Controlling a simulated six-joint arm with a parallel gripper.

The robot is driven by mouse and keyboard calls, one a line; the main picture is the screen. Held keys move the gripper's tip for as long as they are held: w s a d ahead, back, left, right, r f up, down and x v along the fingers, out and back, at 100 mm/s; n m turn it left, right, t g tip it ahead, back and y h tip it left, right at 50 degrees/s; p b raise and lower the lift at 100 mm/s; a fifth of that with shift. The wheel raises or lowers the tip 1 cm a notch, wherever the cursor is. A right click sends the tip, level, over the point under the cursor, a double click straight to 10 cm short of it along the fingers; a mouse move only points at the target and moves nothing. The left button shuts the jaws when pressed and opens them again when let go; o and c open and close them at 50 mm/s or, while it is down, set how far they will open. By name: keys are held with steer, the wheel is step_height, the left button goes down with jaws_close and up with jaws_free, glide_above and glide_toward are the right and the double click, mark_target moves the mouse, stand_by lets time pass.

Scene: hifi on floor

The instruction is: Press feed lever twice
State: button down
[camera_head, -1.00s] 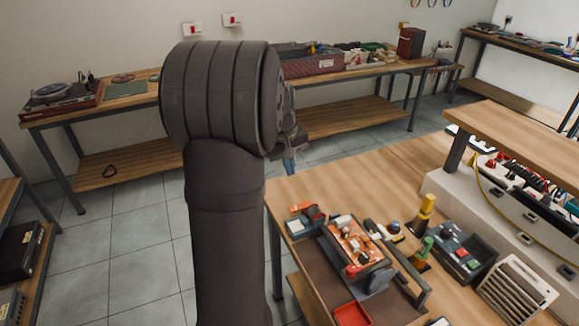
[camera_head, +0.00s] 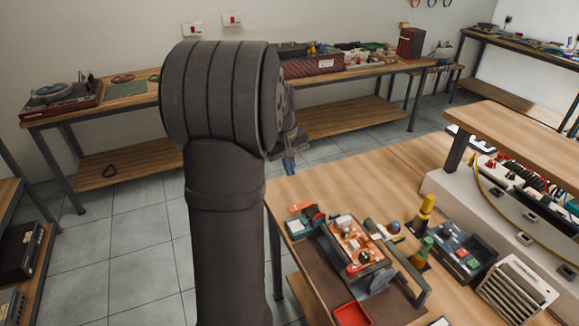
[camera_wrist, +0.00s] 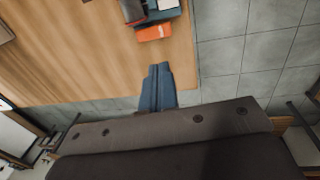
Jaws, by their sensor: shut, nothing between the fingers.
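A small device with an orange tab (camera_head: 300,207) sits at the left edge of the workbench. What looks like the same orange tab (camera_wrist: 154,32) shows at the top of the wrist view. A machine with an orange top plate (camera_head: 352,240) stands beside it on a dark mat. I cannot tell for sure which part is the feed lever. My gripper (camera_wrist: 158,68) has blue-grey fingers, shut and empty, apart from the orange tab in the picture. In the head view my gripper (camera_head: 289,166) is mostly hidden behind my arm, near the bench's far left corner.
A red tray (camera_head: 352,314) lies at the mat's front. A yellow-and-black post (camera_head: 424,214), a green part (camera_head: 421,252), a dark bin (camera_head: 462,250) and a slatted pale box (camera_head: 517,291) stand to the right. The bench's far part (camera_head: 365,180) is bare wood.

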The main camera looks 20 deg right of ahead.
mark_target(302, 208)
stand_by(0.3)
steer(key=shift+s+d+f+m+t+y, duration=0.2)
steer(key=shift+d+f+m+t+y, duration=0.35)
steer(key=shift+m+t, duration=0.9)
steer(key=shift+s+d+f+m+t+y, duration=0.25)
steer(key=shift+d+f+m+t, duration=0.5)
steer(key=shift+m+t, duration=0.65)
steer(key=shift+s+d+f+m+t+y, duration=0.15)
steer(key=shift+d+f+m+t+y, duration=0.45)
steer(key=shift+m+t, duration=0.8)
steer(key=shift+n+t, duration=0.35)
steer(key=shift+f, duration=4.45)
steer(key=shift+f, duration=0.15)
steer(key=shift+f, duration=0.25)
